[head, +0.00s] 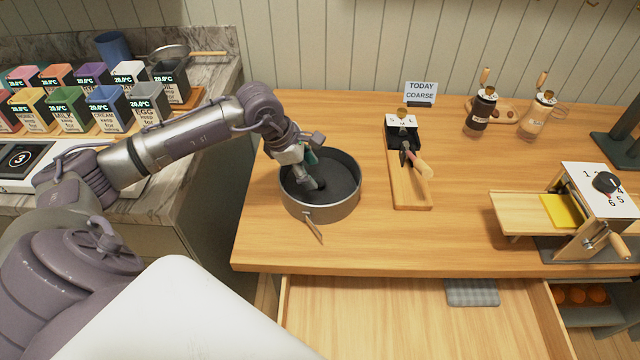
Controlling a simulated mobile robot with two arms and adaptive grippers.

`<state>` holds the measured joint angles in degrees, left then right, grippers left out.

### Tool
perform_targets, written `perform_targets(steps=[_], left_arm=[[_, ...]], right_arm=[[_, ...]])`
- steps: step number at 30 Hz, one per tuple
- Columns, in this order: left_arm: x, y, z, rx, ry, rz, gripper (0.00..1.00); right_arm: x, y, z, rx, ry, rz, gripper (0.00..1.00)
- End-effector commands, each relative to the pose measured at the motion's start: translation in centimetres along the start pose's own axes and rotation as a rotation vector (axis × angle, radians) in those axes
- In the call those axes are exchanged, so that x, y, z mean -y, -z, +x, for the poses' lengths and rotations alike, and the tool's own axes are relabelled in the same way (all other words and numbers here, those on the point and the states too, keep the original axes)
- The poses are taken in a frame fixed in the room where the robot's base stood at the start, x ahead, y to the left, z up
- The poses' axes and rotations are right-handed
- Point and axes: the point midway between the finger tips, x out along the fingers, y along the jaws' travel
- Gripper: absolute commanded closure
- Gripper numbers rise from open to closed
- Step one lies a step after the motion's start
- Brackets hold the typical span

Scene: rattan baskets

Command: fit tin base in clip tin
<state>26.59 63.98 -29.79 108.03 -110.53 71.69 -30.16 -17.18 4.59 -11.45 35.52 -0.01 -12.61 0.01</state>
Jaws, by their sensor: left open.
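The clip tin (330,212), a round grey metal ring, stands on the wooden counter left of centre in the head view. Its clip lever (314,228) sticks out at the front. A dark round disc, which looks like the tin base (342,180), lies inside the ring. I cannot tell whether it sits flush all round. My left gripper (314,184) is open and reaches down inside the ring, with its fingertips at or just above the dark disc. The gripper hides the left part of the disc. My right gripper is not in view.
A wooden board with a black device (402,140) stands right of the tin. A crank machine (590,215) is at the right. Two jars (480,112) stand at the back. An open drawer (400,320) juts out below the counter. Labelled boxes (70,110) fill the left worktop.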

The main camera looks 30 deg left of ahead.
Motion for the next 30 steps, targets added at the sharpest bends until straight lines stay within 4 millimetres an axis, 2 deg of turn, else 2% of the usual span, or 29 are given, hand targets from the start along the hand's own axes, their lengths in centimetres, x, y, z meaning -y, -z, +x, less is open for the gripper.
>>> perform_targets(steps=[5, 9, 18, 28, 30], left_arm=[[-0.1, -0.2, 2.5, 0.002, 0.005, -0.002, 0.43], [-0.1, -0.1, 4.2, 0.001, 0.003, 0.000, 0.43], [-0.1, 0.0, 4.8, 0.000, 0.001, 0.001, 0.45], [-0.1, 0.0, 4.8, -0.001, 0.001, 0.001, 1.00], [-0.1, 0.0, 4.8, -0.001, 0.001, 0.001, 1.00]], right_arm=[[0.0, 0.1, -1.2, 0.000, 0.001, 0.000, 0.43], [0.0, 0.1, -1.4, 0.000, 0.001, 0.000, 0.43], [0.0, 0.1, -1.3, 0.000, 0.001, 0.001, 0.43], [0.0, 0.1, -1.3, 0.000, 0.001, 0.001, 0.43], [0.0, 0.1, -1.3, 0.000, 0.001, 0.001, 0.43]])
